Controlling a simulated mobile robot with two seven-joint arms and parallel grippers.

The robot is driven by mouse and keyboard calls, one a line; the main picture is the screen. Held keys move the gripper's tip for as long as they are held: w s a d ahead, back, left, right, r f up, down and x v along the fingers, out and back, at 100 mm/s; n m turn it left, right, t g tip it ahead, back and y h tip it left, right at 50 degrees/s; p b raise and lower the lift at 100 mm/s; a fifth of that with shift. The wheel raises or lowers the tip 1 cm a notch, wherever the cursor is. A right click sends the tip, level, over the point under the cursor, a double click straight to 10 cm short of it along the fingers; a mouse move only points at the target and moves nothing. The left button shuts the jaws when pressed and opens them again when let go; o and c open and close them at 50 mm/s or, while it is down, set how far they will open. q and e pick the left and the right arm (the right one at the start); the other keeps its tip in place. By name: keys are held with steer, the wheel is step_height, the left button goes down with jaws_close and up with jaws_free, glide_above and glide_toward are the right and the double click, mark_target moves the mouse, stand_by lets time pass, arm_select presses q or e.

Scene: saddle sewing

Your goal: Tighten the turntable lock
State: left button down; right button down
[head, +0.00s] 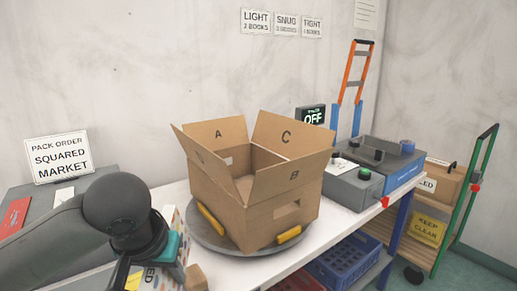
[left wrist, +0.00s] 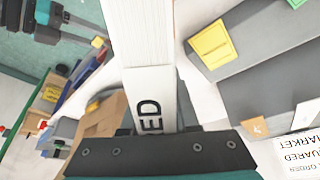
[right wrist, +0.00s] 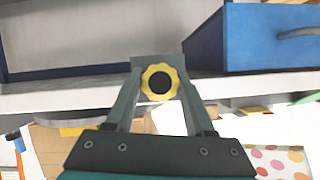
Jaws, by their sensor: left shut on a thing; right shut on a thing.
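The turntable (head: 219,239) is a grey disc on the white table, with an open cardboard box (head: 226,192) standing on it. The lock knob (right wrist: 160,83) is yellow and scalloped with a dark centre, at the table's edge in the right wrist view. My right gripper (right wrist: 160,90) has its two fingers around the knob, one on each side. It does not show in the head view. My left gripper (head: 150,262) is at the lower left, shut on a book with white pages (left wrist: 138,35) and a label ending in "ED". The far side of the knob is hidden.
Yellow pieces (head: 210,223) sit on the turntable beside the box. Grey units (head: 353,184) and an OFF sign (head: 312,116) stand to the right. A blue crate (head: 345,262) is on the shelf below. The box flaps stick out on several sides.

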arm_select(q)
steer(key=shift+r, duration=0.2)
arm_select(e)
steer(key=shift+m, duration=0.4)
arm_select(q)
steer(key=shift+f, duration=0.25)
arm_select(e)
steer(key=shift+m+g+y, duration=0.3)
steer(key=shift+m+y, duration=0.3)
arm_select(q)
steer(key=shift+f, duration=0.1)
steer(key=shift+f+b, duration=1.05)
steer(key=shift+b, duration=0.2)
arm_select(e)
steer(key=shift+d+f+m+g+y, duration=0.1)
steer(key=shift+f+m+g+y, duration=0.15)
steer(key=shift+m+y, duration=0.4)
arm_select(q)
steer(key=shift+f+b, duration=0.55)
arm_select(e)
steer(key=shift+r+m, duration=0.1)
steer(key=shift+m, duration=0.35)
arm_select(q)
steer(key=shift+f, duration=0.1)
